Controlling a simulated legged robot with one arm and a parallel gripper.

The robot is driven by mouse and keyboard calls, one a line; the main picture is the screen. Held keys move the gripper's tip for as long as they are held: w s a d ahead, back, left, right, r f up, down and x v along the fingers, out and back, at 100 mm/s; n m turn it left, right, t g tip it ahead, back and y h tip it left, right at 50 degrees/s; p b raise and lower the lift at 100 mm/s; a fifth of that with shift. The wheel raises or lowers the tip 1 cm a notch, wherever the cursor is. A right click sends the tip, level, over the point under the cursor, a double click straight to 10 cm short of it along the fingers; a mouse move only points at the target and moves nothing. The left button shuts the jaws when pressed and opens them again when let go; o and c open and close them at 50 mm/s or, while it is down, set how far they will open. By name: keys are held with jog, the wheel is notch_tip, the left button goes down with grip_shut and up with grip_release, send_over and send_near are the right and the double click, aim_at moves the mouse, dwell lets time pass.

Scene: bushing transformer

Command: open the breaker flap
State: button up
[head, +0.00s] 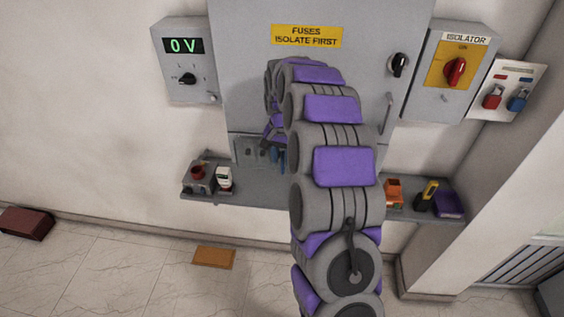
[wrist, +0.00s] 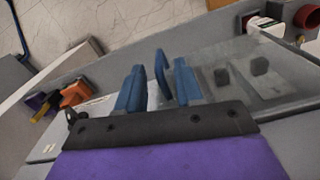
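The breaker flap (wrist: 240,75) is a clear panel over dark switches in the wrist view. In the head view it shows as a small greyish panel (head: 250,151) low on the left of the grey cabinet (head: 245,80). It looks shut, though my arm hides part of it. My gripper (head: 277,158) is by the flap's right side in the head view. In the wrist view its blue fingers (wrist: 160,80) stand apart with nothing seen held between them. They are close beside the flap; I cannot tell whether they touch it.
A shelf (head: 260,187) runs below the flap, with a grey box and red cup (head: 198,177) at left and an orange item (head: 394,191), yellow tool (head: 428,195) and purple box (head: 447,204) at right. The isolator (head: 447,72) is right of the cabinet; the display reads 0 V (head: 182,46).

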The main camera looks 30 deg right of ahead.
jog(key=shift+f, duration=1.1)
jog(key=shift+c, duration=0.4)
grip_shut()
